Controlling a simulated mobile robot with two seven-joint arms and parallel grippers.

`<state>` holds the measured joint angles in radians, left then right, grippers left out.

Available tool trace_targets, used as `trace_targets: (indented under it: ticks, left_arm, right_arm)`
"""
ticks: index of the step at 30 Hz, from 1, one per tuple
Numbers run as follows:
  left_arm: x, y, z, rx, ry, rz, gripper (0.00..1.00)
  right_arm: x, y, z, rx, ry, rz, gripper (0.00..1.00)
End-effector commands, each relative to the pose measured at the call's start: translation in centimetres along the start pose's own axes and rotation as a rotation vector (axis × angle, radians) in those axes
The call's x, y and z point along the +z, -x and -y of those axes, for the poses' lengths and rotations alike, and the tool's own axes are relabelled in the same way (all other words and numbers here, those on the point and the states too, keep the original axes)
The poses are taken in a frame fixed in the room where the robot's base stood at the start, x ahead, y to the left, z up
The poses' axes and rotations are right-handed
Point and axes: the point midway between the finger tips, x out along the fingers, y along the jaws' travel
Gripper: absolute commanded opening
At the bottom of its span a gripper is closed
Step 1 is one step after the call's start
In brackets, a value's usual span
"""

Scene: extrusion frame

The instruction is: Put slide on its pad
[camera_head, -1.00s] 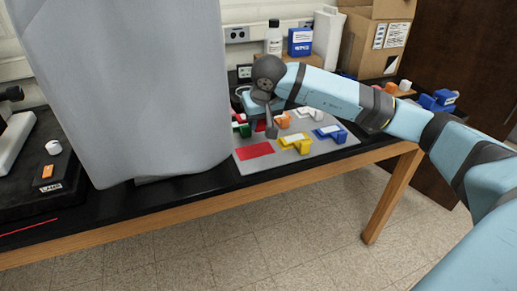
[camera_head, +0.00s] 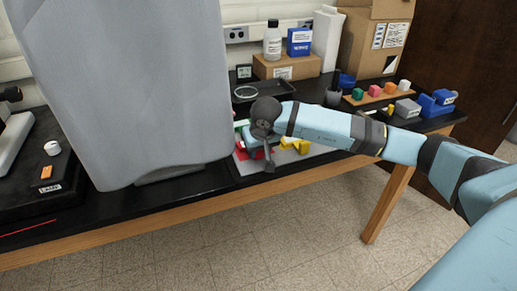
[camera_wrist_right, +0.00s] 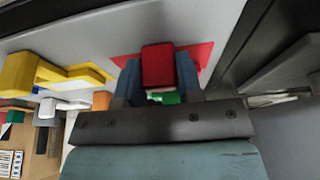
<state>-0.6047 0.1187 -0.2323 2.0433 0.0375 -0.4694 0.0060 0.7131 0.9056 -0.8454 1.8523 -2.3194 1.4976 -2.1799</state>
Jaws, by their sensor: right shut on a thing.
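My right gripper (camera_head: 268,162) is low over the grey mat (camera_head: 258,176) on the black bench. In the right wrist view it is shut on a red block (camera_wrist_right: 158,66), gripped between its two fingers (camera_wrist_right: 159,82). The red block is over a flat red pad (camera_wrist_right: 205,54), which spreads out on both sides of it. I cannot tell whether block and pad touch. In the head view the red pad (camera_head: 240,153) shows only in part, behind the gripper. I cannot make out which piece is the slide, unless it is this red block. My left gripper is not in view.
Yellow pieces (camera_head: 289,155) lie on the mat just right of the gripper; the yellow one also shows in the wrist view (camera_wrist_right: 35,75). A large grey shape (camera_head: 150,90) hides the bench's middle. Bottles, boxes and coloured blocks (camera_head: 375,91) stand behind.

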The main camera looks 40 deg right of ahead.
Motion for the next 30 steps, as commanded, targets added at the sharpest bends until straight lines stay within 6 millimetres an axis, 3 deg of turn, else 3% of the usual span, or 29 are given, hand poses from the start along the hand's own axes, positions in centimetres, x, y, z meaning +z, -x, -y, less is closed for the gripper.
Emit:
trace_targets:
  ticks: [2, 3, 6, 14, 19, 30]
  left_arm:
    - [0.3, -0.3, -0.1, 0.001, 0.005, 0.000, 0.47]
    - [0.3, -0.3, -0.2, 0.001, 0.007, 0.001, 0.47]
    - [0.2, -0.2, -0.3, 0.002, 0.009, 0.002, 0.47]
    - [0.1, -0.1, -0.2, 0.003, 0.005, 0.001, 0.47]
    - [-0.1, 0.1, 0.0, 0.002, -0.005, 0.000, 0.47]
    - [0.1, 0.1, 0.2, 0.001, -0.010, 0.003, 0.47]
  right_arm:
    - [0.1, -0.4, 0.0, 0.000, 0.000, 0.000, 0.10]
    - [0.1, -0.4, 0.0, 0.000, 0.000, 0.000, 0.36]
    - [0.1, -0.3, 0.0, 0.000, 0.000, 0.000, 0.59]
    - [0.1, -0.2, 0.0, 0.000, 0.000, 0.000, 0.59]
    - [-0.1, 0.8, 0.0, -0.001, 0.000, -0.002, 0.59]
    - [-0.1, 8.4, 0.0, 0.000, 0.001, -0.003, 0.59]
